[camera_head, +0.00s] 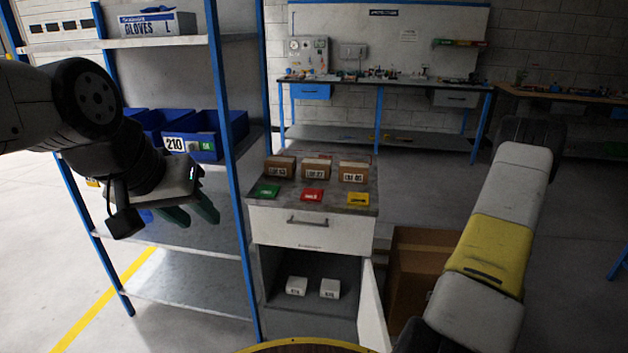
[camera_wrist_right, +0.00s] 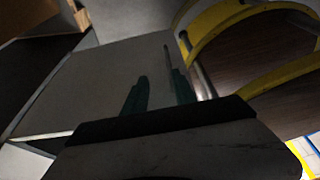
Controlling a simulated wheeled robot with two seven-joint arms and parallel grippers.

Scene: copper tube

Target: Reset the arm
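My left gripper (camera_head: 192,213) is at the left in the head view, in front of the blue-framed shelf. Its two green fingers point down and right, with a gap between them and nothing held. My right arm (camera_head: 487,250) reaches down at the right in the head view; its gripper is out of that view. In the right wrist view, my right gripper (camera_wrist_right: 158,90) has its green fingers apart in front of a grey panel, probably the cabinet door (camera_head: 373,308).
The grey cabinet (camera_head: 312,228) has its lower door open, with two white boxes (camera_head: 297,286) inside. Small brown boxes and coloured cards lie on top. A cardboard box (camera_head: 416,262) stands right of it. The shelf (camera_head: 190,268) holds blue bins. A workbench (camera_head: 380,83) stands behind.

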